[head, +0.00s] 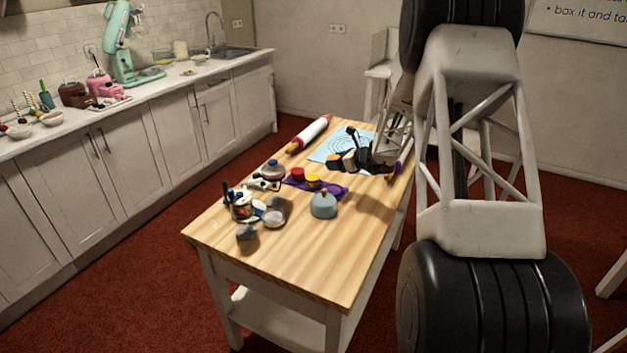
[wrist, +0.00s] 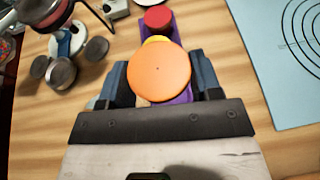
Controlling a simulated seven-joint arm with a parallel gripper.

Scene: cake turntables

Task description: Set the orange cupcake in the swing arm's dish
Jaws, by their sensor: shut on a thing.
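My gripper (wrist: 158,90) is shut on the orange cupcake (wrist: 158,70), whose round top faces the wrist camera and hides its lower part. In the head view my gripper (head: 352,160) is over the far part of the table, near the blue mat. Several small grey dishes (wrist: 61,73) sit around a stand at the left of the wrist view. In the head view they stand near the table's left front (head: 275,218). I cannot tell which one is the swing arm's dish. The cupcake is apart from them.
A purple tray (wrist: 182,96) bears a red cupcake (wrist: 157,18) and a yellow one (wrist: 155,40), partly hidden. A blue mat with rings (wrist: 262,60) lies to the right.

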